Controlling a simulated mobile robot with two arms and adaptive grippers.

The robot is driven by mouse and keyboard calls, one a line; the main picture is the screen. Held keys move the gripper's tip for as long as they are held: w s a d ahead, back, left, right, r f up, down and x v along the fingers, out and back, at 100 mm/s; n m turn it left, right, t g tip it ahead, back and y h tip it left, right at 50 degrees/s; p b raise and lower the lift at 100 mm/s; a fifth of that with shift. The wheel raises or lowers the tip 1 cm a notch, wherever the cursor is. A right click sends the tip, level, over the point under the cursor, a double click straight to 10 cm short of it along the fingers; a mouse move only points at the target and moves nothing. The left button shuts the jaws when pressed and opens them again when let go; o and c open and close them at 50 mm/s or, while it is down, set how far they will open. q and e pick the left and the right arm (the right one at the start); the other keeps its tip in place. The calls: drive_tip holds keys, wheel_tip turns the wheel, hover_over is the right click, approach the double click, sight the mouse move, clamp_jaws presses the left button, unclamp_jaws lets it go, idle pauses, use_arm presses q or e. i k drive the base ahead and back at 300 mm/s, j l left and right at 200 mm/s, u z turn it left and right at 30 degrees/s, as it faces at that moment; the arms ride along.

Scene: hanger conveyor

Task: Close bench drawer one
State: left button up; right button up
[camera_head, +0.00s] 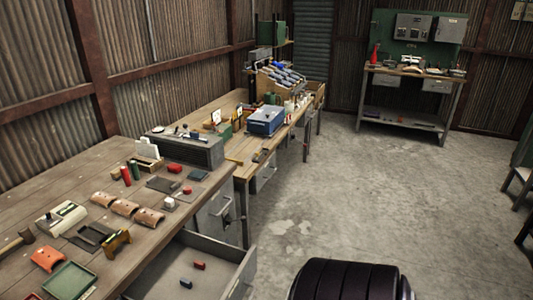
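An open grey metal drawer (240,274) sticks out from under the near wooden workbench (70,180) at the bottom of the view. A small red block (199,265) and a small dark blue block (186,284) lie inside it. The frame's bottom edge cuts off its near part. Which bench drawer is number one is not marked in view. Behind it, a closed grey drawer or cabinet front (215,213) with a handle sits under the same bench. Neither of my grippers is in view.
The near bench top holds tools, trays, curved brown pieces and a grey box (185,152). A second bench beyond carries a blue case (266,121). A rounded black ribbed shape (345,280) fills the bottom centre. The concrete floor (390,190) right of the benches is clear.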

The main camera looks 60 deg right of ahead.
sight(229, 271)
drive_tip(key=z, duration=1.7)
